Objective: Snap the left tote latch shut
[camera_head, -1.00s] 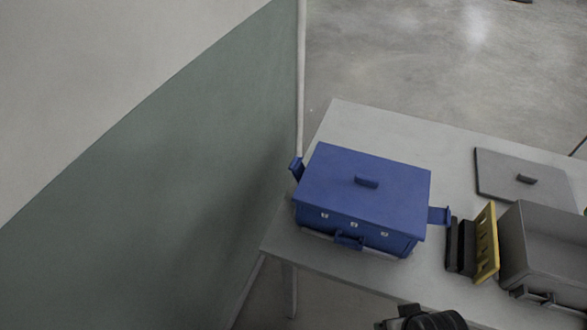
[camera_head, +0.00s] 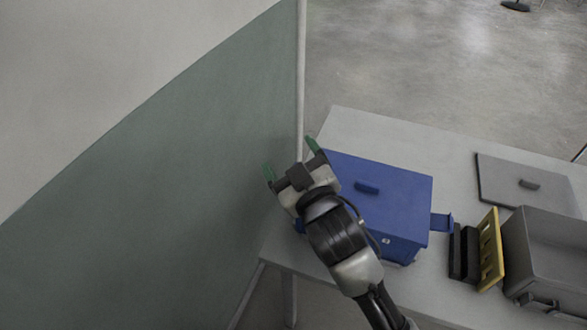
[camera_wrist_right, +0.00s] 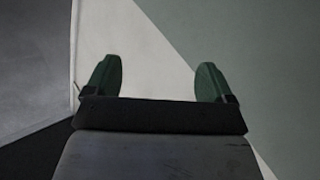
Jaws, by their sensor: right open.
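The blue tote (camera_head: 405,205) stands on the grey table with its lid on, a small handle (camera_head: 367,188) on top. The right latch (camera_head: 441,222) sticks out from the tote's right side. My left gripper is not in view.
A green and white wall (camera_head: 180,190) rises close to the table's left side. The table (camera_head: 390,136) is clear behind the tote.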

